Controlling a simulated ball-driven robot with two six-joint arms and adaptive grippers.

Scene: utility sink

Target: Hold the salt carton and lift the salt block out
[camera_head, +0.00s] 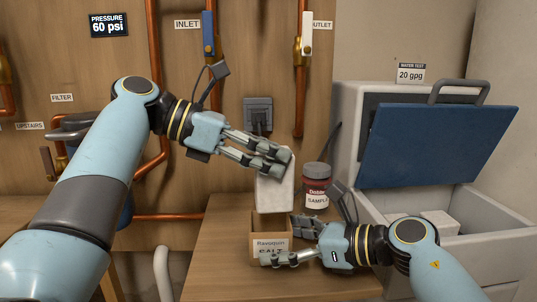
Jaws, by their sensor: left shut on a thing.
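My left gripper (275,160) is shut on the white salt block (274,193), gripping its upper part. The block is upright over the brown salt carton (258,226), with most of its length above the rim. I cannot tell whether its lower end is still inside. The open-topped carton stands on the wooden table, its label partly covered. My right gripper (280,242) is low at the carton's right side with its fingers spread apart. One finger crosses the lower front of the carton, and the other ends by its right edge. I cannot see whether they press on it.
A dark jar labelled sample (316,187) stands right behind the carton. A grey tank with a raised blue lid (437,145) is at the right, with a pale block (440,222) inside. Copper pipes (301,90) run along the wall. The table (222,262) is clear left of the carton.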

